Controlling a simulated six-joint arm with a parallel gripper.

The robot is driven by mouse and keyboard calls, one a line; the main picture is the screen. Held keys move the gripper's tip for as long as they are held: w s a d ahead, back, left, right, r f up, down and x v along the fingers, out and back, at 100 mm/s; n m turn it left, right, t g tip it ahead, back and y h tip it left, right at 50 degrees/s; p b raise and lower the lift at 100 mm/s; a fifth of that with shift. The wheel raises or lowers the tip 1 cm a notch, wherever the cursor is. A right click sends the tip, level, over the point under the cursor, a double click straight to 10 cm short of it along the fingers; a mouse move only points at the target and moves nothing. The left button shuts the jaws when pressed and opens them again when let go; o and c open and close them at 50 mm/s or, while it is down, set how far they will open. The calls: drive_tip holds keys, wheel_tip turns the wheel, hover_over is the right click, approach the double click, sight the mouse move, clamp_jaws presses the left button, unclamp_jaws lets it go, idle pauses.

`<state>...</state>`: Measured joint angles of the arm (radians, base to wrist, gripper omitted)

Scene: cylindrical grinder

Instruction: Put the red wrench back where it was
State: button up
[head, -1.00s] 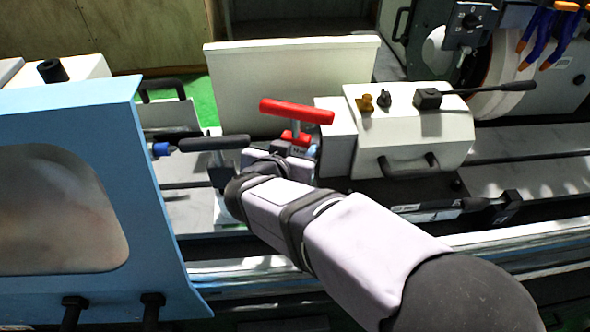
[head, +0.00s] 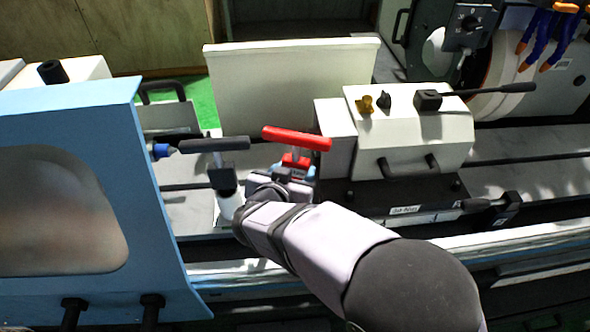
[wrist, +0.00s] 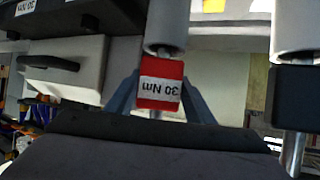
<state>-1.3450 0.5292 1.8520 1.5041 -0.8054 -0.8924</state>
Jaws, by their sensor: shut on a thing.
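The red wrench has a red T-handle (head: 297,138) and a red block (head: 296,161) below it. My gripper (head: 293,174) is shut on the red block. In the wrist view the block, labelled "30 Nm" and upside down, shows between my gripper's two fingers (wrist: 160,88). A short metal end of the wrench lines up with a grey sleeve (wrist: 166,22); I cannot tell how deep it sits in it. The wrench stands about upright. My gripper and wrist hide its lower part in the head view.
A black wrench (head: 215,145) stands upright in a pale sleeve (head: 230,204) just left of my gripper. A white machine head (head: 415,135) is close on the right, with a white panel (head: 290,85) behind. A blue guard (head: 120,120) is at the left.

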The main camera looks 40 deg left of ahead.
drive_tip(key=o, duration=1.5)
drive_tip(key=shift+f, duration=0.15)
drive_tip(key=shift+s+r, duration=0.15)
drive_tip(key=shift+r, duration=0.1)
drive_tip(key=b+v, duration=0.1)
drive_tip(key=v, duration=1)
drive_tip(key=shift+s+d+r, duration=0.1)
drive_tip(key=shift+s+d, duration=0.15)
drive_tip(key=shift+s, duration=0.05)
drive_tip(key=shift+w, duration=0.1)
